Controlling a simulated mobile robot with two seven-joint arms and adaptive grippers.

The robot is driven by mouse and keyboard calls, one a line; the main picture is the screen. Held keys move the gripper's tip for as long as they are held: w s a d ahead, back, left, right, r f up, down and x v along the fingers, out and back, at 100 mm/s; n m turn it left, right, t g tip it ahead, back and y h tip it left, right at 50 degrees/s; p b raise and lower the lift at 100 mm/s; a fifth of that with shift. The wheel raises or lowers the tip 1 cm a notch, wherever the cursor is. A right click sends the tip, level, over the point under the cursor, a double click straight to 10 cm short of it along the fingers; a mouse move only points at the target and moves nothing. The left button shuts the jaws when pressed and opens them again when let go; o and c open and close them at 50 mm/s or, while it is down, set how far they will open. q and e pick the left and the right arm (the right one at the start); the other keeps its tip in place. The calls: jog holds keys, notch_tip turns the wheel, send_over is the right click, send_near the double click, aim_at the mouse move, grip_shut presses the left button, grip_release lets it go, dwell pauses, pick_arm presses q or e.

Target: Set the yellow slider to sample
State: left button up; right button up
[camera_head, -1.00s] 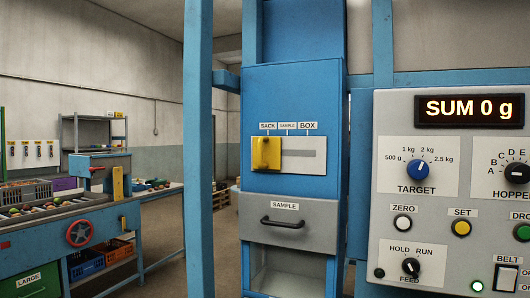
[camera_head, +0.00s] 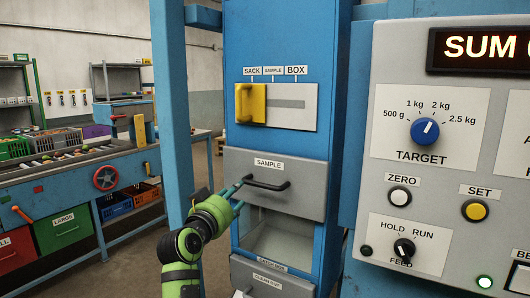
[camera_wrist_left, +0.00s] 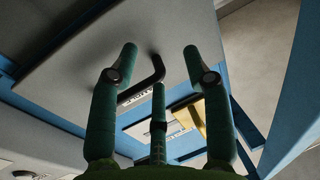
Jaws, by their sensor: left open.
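The yellow slider (camera_head: 251,104) is a block at the left end of a slot in a pale plate (camera_head: 306,117), below the SACK label (camera_head: 252,71). The SAMPLE label (camera_head: 273,71) is above the middle of the slot, with BOX (camera_head: 296,70) to its right. My left gripper (camera_head: 240,188) is open and empty, below the slider, by the left end of the SAMPLE drawer's black handle. In the left wrist view, my open fingers (camera_wrist_left: 160,52) point up past the handle (camera_wrist_left: 142,85); part of the yellow slider (camera_wrist_left: 190,115) shows behind them. My right gripper is out of view.
The grey SAMPLE drawer (camera_head: 310,198) and its black handle (camera_head: 267,184) lie below the slider plate. A blue post (camera_head: 170,100) stands to the left, and a control panel (camera_head: 455,180) to the right. The space in front of the slider looks clear.

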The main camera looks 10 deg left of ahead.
pick_arm(q)
notch_tip(320, 180, up, 14)
jog(key=s+d+f+t, duration=0.1)
jog(key=t, duration=0.2)
jog(key=t+h, duration=0.1)
send_near(240, 103)
jog(key=a+x, duration=0.1)
jog(key=x, duration=0.3)
jog(key=shift+d+r+p, duration=0.3)
jog(key=shift+d+p, duration=0.05)
jog(key=shift+d, duration=0.05)
jog(key=p+x, duration=0.2)
jog(key=x, duration=0.3)
jog(key=shift+d+f, duration=0.15)
jog(key=shift+w+p, duration=0.55)
jog(key=shift+w, duration=0.2)
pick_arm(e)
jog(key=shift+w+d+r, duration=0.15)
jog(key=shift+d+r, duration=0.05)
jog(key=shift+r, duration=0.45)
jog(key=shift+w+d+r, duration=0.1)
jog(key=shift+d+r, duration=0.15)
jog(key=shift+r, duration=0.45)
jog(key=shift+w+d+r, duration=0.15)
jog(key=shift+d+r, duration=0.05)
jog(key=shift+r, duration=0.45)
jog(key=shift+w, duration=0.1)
pick_arm(q)
grip_shut()
